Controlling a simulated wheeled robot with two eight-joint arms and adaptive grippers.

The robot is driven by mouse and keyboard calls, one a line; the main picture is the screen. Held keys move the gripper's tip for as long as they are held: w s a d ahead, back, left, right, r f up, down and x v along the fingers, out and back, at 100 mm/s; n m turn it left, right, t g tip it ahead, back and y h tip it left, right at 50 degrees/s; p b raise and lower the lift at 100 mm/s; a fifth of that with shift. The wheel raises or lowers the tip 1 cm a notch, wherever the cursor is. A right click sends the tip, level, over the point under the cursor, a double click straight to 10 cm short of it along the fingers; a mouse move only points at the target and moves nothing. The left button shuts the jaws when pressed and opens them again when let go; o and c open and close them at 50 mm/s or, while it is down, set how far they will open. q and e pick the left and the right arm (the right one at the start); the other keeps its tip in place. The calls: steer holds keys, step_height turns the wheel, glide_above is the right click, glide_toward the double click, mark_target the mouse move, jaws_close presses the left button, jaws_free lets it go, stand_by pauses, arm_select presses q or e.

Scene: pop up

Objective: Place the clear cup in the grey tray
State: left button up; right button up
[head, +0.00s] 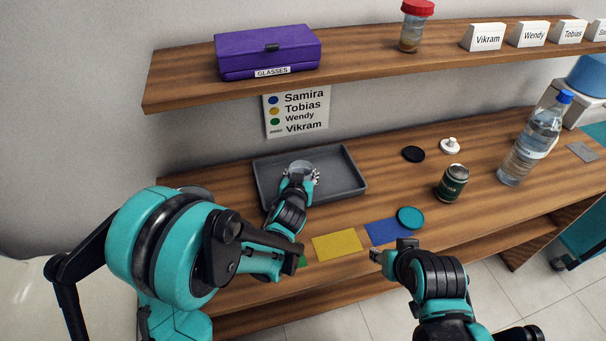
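The clear cup (300,166) is a small see-through vessel over the middle of the grey tray (347,178). I cannot tell whether its base touches the tray floor. My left gripper (301,176) is at the cup, with a fingertip on either side of it. Whether the fingers press on the cup or stand just off it is too small to tell. My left arm hides the tray's front left part. My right gripper (391,249) is near the counter's front edge, by the blue card, with its fingertips apart and nothing seen between them.
A dark can (452,184), water bottle (533,140), black disc (413,154) and white knobbed piece (450,146) stand right. A shelf (380,60) overhangs the back.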

arm_select(q)
steer(key=shift+s+r, duration=0.1)
steer(key=o, duration=1.4)
steer(key=shift+s+r, duration=0.2)
steer(key=shift+s, duration=0.05)
steer(key=p+v, duration=0.3)
steer(key=v, duration=0.8)
steer(key=shift+s, duration=0.2)
